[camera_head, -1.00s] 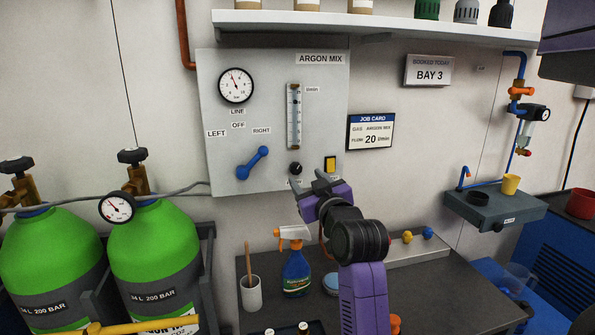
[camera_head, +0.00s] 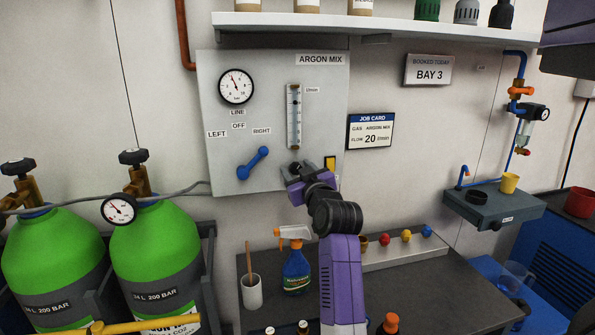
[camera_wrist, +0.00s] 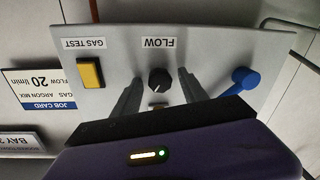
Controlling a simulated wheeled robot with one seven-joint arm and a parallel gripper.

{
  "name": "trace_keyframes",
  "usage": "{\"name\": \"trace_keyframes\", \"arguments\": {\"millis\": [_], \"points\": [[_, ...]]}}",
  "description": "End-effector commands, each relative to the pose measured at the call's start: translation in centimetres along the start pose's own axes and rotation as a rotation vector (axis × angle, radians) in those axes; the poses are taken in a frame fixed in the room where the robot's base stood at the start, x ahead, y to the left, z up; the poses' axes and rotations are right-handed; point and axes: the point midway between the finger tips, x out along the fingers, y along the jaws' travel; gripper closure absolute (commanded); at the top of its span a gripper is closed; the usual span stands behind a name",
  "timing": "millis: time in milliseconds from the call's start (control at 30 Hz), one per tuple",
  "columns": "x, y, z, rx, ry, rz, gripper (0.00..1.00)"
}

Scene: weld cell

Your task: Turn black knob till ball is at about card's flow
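The black knob (camera_head: 295,167) sits low on the grey argon panel (camera_head: 225,110), partly hidden by my gripper (camera_head: 298,173). In the wrist view, which is upside down, the black knob (camera_wrist: 159,79) shows under the FLOW label. My gripper (camera_wrist: 160,77) is open there, one finger on each side of the knob, with gaps showing; I cannot tell how deep the tips reach. The job card (camera_head: 370,132) reads argon mix, flow 20 l/min.
A yellow gas test button (camera_wrist: 90,74) is beside the knob. The blue lever (camera_head: 253,163) is on its other side. Below, the bench holds a spray bottle (camera_head: 296,270), a cup with a stick (camera_head: 251,292) and a strip with coloured knobs (camera_head: 400,250). A shelf (camera_head: 390,27) runs above.

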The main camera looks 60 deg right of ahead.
Motion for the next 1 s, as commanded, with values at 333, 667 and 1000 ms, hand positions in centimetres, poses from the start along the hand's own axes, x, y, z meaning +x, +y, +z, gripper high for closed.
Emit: {"name": "trace_keyframes", "arguments": {"millis": [333,667,1000], "points": [[-0.03,-0.04,0.0,0.001,0.0,-0.001,1.0],[-0.01,-0.05,0.03,0.195,0.015,0.003,1.0],[-0.01,-0.05,-0.02,0.246,0.019,0.003,1.0]]}}
